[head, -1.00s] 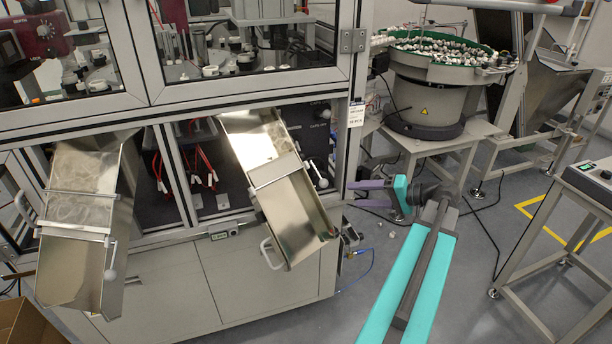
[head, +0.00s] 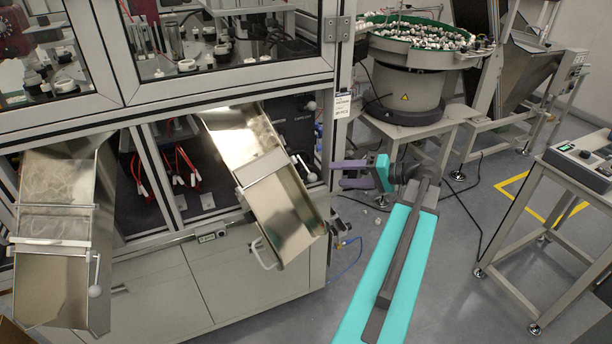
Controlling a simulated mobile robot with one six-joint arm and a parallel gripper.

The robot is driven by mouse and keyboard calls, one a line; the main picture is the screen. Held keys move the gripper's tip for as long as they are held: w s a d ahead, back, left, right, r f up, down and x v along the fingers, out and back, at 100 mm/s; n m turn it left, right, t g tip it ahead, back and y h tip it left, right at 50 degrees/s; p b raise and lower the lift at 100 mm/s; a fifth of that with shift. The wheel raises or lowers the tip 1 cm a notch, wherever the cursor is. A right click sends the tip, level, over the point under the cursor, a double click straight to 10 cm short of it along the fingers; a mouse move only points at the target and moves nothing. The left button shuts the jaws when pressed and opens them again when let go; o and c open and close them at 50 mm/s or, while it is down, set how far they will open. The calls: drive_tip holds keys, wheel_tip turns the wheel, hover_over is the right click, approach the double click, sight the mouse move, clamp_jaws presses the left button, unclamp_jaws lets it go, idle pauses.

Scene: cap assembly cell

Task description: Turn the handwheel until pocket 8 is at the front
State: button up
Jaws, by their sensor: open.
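My gripper (head: 338,174) is open and empty, its two purple fingers pointing left. In the picture it lies in front of the machine's right corner, just right of the tilted metal chute. I cannot make out a handwheel or any pocket numbers. Small white caps and black holders (head: 190,64) show inside the upper windows of the machine, partly cut off by the top of the picture. I cannot tell which pocket is at the front.
Two sloping metal chutes, one left (head: 52,262) and one middle (head: 285,205), stick out of the machine front. A bowl feeder (head: 408,92) stands behind on a table. A control panel stand (head: 575,172) is at right. Grey floor (head: 450,300) lies open between.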

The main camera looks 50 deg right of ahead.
sight(301, 168)
drive_tip(key=p+x, duration=0.1)
drive_tip(key=x, duration=1.2)
drive_tip(key=shift+a+p, duration=0.1)
drive_tip(key=shift+p, duration=0.2)
drive_tip(key=c, duration=0.8)
drive_tip(key=shift+f+b, duration=0.15)
drive_tip(key=shift+b, duration=0.25)
drive_tip(key=shift+m+t+y, duration=0.4)
drive_tip(key=shift+m+y, duration=0.1)
drive_tip(key=o, duration=0.8)
drive_tip(key=shift+s, duration=0.15)
